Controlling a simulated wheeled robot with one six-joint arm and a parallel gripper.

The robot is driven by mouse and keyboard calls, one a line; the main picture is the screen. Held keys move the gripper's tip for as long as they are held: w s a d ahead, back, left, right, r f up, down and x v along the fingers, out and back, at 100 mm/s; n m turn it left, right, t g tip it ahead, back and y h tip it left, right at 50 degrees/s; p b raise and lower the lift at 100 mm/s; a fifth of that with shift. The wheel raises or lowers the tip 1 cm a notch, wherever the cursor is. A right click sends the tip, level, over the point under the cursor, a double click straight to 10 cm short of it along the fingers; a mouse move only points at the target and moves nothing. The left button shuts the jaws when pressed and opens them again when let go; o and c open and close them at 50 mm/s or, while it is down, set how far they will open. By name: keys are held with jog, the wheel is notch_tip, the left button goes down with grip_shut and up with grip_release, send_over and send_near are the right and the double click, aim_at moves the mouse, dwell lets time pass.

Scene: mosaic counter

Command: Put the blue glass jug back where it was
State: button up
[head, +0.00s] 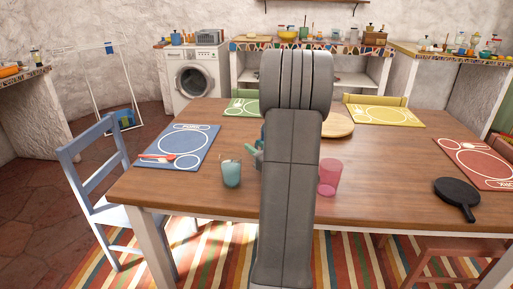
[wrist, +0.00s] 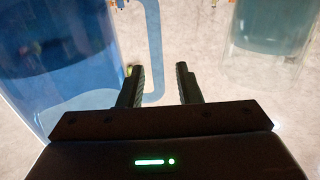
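The blue glass jug (wrist: 70,60) fills the left of the wrist view, large and see-through. Its handle (wrist: 154,45) shows in the gap between the fingers of my gripper (wrist: 159,84). The fingers stand apart, with a clear gap on the handle's right side, so the gripper is open. The left finger looks close to the handle; I cannot tell whether it touches. In the head view my arm hides the gripper and most or all of the jug; only small blue and green bits show at the arm's left edge.
A teal glass (head: 231,174) stands left of my arm on the wooden table (head: 210,208), and a pink glass (head: 329,178) stands right. A blue placemat (head: 181,137), a round board (head: 338,126) and a black pan (head: 457,194) lie around. A teal vessel (wrist: 272,28) shows in the wrist view.

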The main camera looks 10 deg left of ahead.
jog(key=shift+r, duration=0.1)
jog(key=shift+d+r, duration=0.1)
jog(key=shift+d, duration=0.05)
jog(key=v, duration=1.1)
jog(key=shift+s+d+p, duration=0.25)
jog(key=shift+s+p, duration=0.05)
jog(key=shift+p, duration=0.05)
